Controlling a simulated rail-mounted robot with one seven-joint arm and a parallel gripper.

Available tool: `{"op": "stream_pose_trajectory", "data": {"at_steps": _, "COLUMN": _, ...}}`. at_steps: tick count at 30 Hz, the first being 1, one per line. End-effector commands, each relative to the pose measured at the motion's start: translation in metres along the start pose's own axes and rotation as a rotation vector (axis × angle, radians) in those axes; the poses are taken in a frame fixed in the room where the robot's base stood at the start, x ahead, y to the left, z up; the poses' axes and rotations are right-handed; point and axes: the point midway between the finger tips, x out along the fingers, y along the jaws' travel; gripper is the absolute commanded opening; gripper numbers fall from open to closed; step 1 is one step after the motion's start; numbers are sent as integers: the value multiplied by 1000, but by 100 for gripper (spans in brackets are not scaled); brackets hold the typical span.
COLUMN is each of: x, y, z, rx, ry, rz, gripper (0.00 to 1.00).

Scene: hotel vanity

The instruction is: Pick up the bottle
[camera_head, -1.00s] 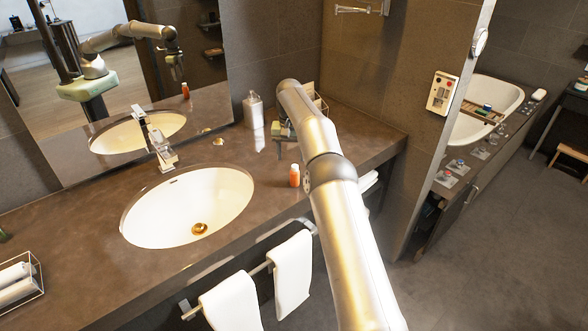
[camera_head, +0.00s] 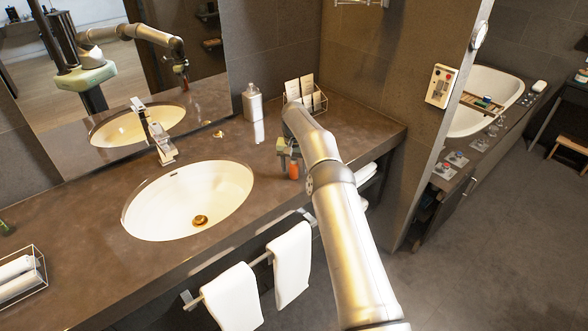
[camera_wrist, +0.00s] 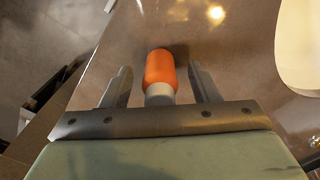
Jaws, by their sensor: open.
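A small orange bottle (camera_head: 294,171) with a white cap stands on the dark vanity counter, right of the sink and near the front edge. My gripper (camera_head: 289,155) is right above it in the head view and covers its top. In the wrist view the orange bottle (camera_wrist: 160,66) lies between the two spread fingers of my gripper (camera_wrist: 159,80), its white end toward the palm. A gap shows on each side, so the fingers are open and not closed on it.
A white pump bottle (camera_head: 252,104) and a wire rack with cards (camera_head: 305,97) stand at the back of the counter. The sink (camera_head: 188,201) is to the left. White towels (camera_head: 292,265) hang on a rail below the front edge.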

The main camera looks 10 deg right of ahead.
Motion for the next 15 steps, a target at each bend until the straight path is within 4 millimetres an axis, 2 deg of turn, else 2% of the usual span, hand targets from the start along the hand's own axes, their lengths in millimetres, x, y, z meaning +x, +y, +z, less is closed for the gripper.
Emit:
{"op": "stream_pose_trajectory", "data": {"at_steps": 2, "x": 0, "y": 0, "z": 0, "rx": 0, "ry": 0, "rz": 0, "gripper": 55}}
{"op": "stream_pose_trajectory", "data": {"at_steps": 7, "x": 0, "y": 0, "z": 0, "rx": 0, "ry": 0, "rz": 0, "gripper": 11}}
{"op": "stream_pose_trajectory", "data": {"at_steps": 8, "x": 0, "y": 0, "z": 0, "rx": 0, "ry": 0, "rz": 0, "gripper": 7}}
{"op": "stream_pose_trajectory", "data": {"at_steps": 15, "x": 0, "y": 0, "z": 0, "rx": 0, "ry": 0, "rz": 0, "gripper": 7}}
